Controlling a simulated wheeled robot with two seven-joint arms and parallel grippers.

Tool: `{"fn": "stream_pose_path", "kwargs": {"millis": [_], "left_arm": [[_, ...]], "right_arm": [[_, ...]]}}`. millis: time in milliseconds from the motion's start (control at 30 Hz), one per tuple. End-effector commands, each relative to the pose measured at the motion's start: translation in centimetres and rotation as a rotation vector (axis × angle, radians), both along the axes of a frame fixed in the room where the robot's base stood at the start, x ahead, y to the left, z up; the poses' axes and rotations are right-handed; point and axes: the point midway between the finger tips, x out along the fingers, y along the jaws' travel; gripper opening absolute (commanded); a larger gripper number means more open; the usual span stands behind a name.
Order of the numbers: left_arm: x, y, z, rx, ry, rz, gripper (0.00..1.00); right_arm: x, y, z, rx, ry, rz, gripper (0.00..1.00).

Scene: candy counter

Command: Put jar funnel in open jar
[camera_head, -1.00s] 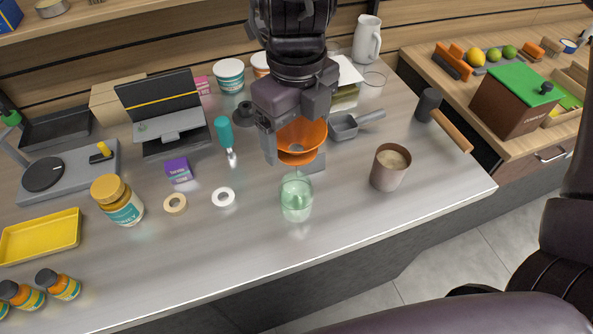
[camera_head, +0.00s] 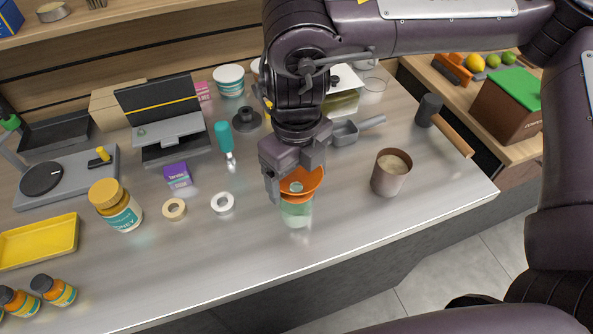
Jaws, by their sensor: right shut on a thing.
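The orange jar funnel (camera_head: 302,182) is held in my right gripper (camera_head: 288,186), which is shut on it. The open jar (camera_head: 296,213), clear and greenish, stands on the steel counter below the funnel. The funnel's lower part overlaps the jar's mouth in the head view. I cannot tell whether its spout is inside the jar or just above it, since the funnel hides the rim. My left gripper is not in view.
A brown cup (camera_head: 389,174) stands to the right of the jar. A white tape ring (camera_head: 223,203) and a tan ring (camera_head: 174,209) lie to its left. A grey scoop (camera_head: 345,132) lies behind. The steel counter (camera_head: 250,250) is clear in front.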

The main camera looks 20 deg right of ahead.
Motion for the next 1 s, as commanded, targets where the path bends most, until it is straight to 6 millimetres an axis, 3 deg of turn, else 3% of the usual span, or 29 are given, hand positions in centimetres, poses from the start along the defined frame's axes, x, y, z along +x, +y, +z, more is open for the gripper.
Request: {"fn": "stream_pose_path", "kwargs": {"millis": [33, 67, 200, 433, 567, 1000], "left_arm": [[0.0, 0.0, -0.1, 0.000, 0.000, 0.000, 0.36], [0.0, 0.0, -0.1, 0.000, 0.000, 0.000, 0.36], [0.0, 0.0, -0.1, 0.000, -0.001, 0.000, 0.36], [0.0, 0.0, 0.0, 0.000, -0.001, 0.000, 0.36], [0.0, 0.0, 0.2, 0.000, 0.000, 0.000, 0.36], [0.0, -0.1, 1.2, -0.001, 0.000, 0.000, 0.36]], "right_arm": [[0.0, 0.0, -0.3, 0.000, 0.001, 0.000, 0.59], [0.0, 0.0, -0.2, 0.000, 0.001, 0.000, 0.83], [0.0, 0.0, -0.2, 0.000, 0.001, 0.000, 1.00], [0.0, 0.0, 0.0, 0.000, 0.000, 0.000, 1.00], [0.1, 0.0, 1.1, 0.000, -0.002, 0.000, 1.00], [0.1, 0.0, 9.8, 0.000, -0.004, -0.001, 1.00]]}}
